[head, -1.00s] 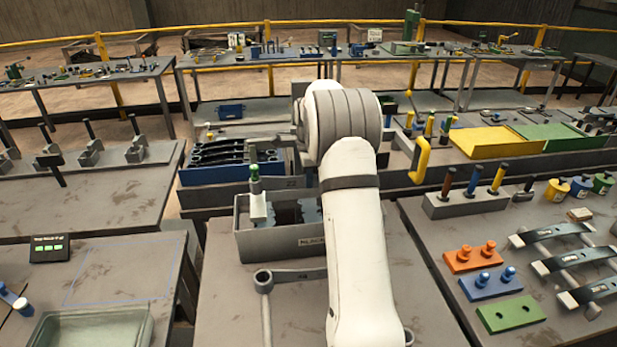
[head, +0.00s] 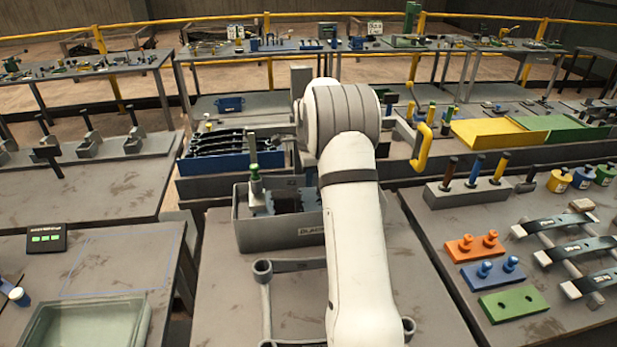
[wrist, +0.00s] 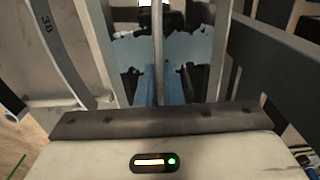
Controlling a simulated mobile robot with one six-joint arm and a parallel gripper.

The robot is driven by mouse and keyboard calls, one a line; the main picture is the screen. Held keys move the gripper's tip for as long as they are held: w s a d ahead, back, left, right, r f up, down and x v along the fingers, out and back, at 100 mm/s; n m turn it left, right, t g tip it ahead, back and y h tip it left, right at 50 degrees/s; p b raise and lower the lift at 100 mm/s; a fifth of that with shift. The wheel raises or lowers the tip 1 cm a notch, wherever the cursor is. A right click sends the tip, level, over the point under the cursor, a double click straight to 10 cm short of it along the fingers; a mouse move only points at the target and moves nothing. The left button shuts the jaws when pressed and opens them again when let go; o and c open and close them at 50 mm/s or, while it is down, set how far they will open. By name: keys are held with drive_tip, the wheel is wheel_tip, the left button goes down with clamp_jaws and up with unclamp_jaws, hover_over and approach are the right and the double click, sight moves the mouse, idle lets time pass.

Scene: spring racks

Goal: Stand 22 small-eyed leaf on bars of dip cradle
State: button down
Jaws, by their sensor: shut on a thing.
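In the head view the arm hides my gripper. In the wrist view my gripper (wrist: 159,88) is shut on a thin grey leaf (wrist: 158,35), seen nearly edge-on between the blue fingers. No number is readable on the held leaf. Light-blue notched bars of the dip cradle (wrist: 190,48) show on both sides of it; whether the leaf touches them cannot be told. The cradle also shows inside the grey open tank (head: 275,237) in the head view, partly hidden by the arm.
A strip marked 38 (wrist: 46,30) is at the left in the wrist view. A green-banded upright handle (head: 254,175) stands at the tank's left side. Grey eyed bars (head: 264,300) are on the near bench. A blue rack (head: 215,162) of dark leaves stands behind.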

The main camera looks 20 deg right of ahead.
drive_tip(key=shift+f+b, duration=0.3)
drive_tip(key=shift+f, duration=0.05)
idle(0.5)
drive_tip(key=c, duration=1.7)
unclamp_jaws()
drive_tip(key=shift+c, duration=0.2)
drive_tip(key=shift+o, duration=1.5)
drive_tip(key=shift+s+f, duration=0.1)
drive_tip(key=shift+f, duration=0.05)
drive_tip(key=o, duration=0.4)
drive_tip(key=shift+r+p, duration=2.3)
drive_tip(key=shift+r, duration=1.35)
